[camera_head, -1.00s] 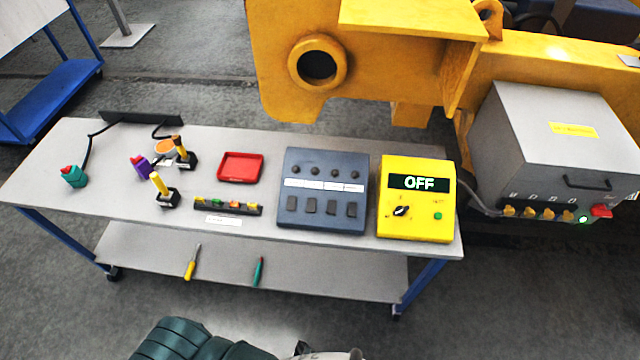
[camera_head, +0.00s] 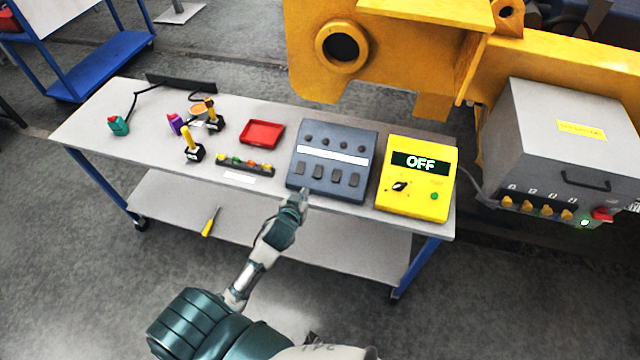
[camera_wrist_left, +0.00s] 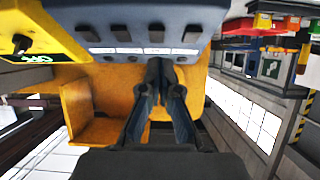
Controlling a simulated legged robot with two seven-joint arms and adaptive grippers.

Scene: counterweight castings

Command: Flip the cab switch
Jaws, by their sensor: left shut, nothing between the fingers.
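The dark blue-grey switch panel (camera_head: 330,188) stands on the grey table. It has a row of dark rocker switches (camera_head: 318,172), a white label strip (camera_head: 333,155) and a row of small round knobs above. The strip's text is too small to read, so I cannot tell which switch is the cab one. My left gripper (camera_head: 304,192) is shut and empty, at the panel's front edge below the leftmost switches. In the left wrist view its fingers (camera_wrist_left: 160,66) point toward the panel (camera_wrist_left: 180,15); contact cannot be told. My right gripper is out of view.
A yellow box (camera_head: 440,208) reading OFF stands right of the panel. A red tray (camera_head: 262,133), a strip of coloured buttons (camera_head: 245,166) and joysticks (camera_head: 192,150) are to the left. A grey cabinet (camera_head: 560,150) and yellow casting (camera_head: 400,65) stand behind.

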